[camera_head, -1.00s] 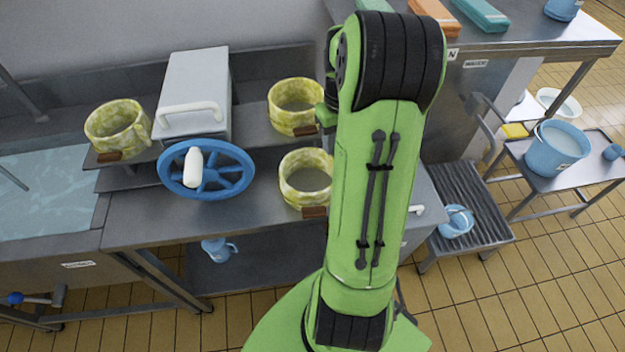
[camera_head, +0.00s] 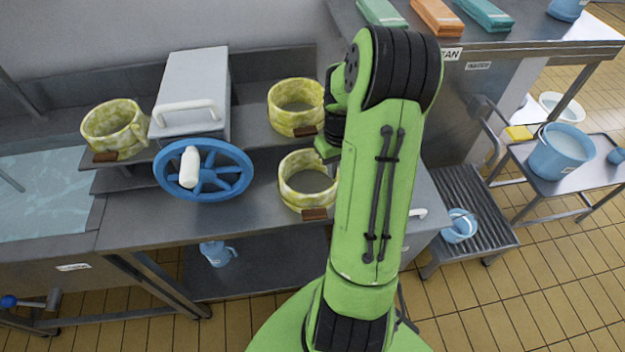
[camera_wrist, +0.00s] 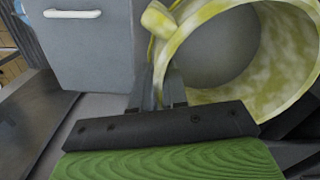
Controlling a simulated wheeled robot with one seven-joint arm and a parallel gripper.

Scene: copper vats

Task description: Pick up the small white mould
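No plain small white mould stands out. Three yellow-and-white mottled round vessels show in the head view: a left one (camera_head: 113,130), a back one (camera_head: 296,108) and a front one (camera_head: 308,182), each with a small brown tag. In the wrist view a mottled vessel (camera_wrist: 285,45) lies close, its wide mouth toward the camera; I cannot tell which one it is. My gripper (camera_wrist: 158,85) has its grey fingers beside this vessel, near its handle-like lug. Whether they touch or grip it is unclear. In the head view my arm hides the gripper.
A blue handwheel (camera_head: 203,170) and a grey box (camera_head: 195,85) stand left of the front vessel. In the wrist view a grey box with a white handle (camera_wrist: 72,14) is close on the left. A blue bucket (camera_head: 560,150) stands on a side table at right.

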